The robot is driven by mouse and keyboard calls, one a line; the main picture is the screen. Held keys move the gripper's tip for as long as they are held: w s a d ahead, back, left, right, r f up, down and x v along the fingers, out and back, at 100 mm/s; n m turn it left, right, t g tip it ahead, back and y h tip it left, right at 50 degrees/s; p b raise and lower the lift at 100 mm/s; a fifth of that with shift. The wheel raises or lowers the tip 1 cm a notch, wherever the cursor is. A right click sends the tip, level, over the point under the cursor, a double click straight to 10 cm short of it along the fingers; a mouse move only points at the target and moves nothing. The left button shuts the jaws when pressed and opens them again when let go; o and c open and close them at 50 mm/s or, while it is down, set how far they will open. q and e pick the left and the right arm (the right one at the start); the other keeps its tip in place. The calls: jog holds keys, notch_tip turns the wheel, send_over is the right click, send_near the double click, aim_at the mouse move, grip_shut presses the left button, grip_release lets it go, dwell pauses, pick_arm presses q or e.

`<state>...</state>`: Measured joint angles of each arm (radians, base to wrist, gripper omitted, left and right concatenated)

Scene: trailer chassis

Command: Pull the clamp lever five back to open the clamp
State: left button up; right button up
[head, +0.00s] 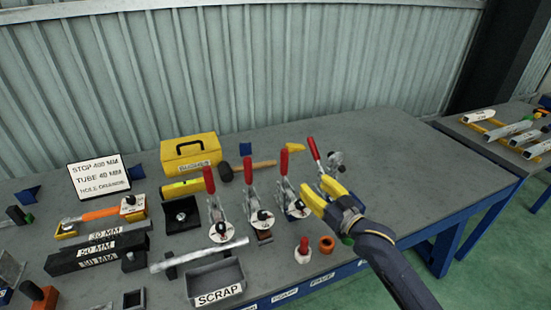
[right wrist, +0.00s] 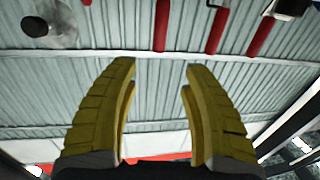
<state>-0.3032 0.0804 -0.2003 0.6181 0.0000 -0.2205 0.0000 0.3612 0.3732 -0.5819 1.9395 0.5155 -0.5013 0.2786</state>
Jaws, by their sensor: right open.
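Several toggle clamps with red levers stand in a row along the bench in the head view. Three levers, the left lever (head: 208,180), the second lever (head: 248,170) and the third lever (head: 284,160), stand nearly upright. The rightmost lever (head: 314,149) leans to the left on its metal clamp (head: 335,160). I cannot read which is number five. My right gripper (head: 315,190) is open and empty, just in front of the rightmost clamps. In the right wrist view its yellow fingers (right wrist: 160,68) are apart, with red levers (right wrist: 162,25) beyond. My left gripper is not in view.
A scrap bin (head: 216,284), a red-topped bolt (head: 303,248) and an orange ring (head: 326,244) are near the front edge. The bench's right part (head: 430,175) is clear.

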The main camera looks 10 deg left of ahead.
aim_at(287, 160)
jog(key=x, duration=1.7)
grip_shut()
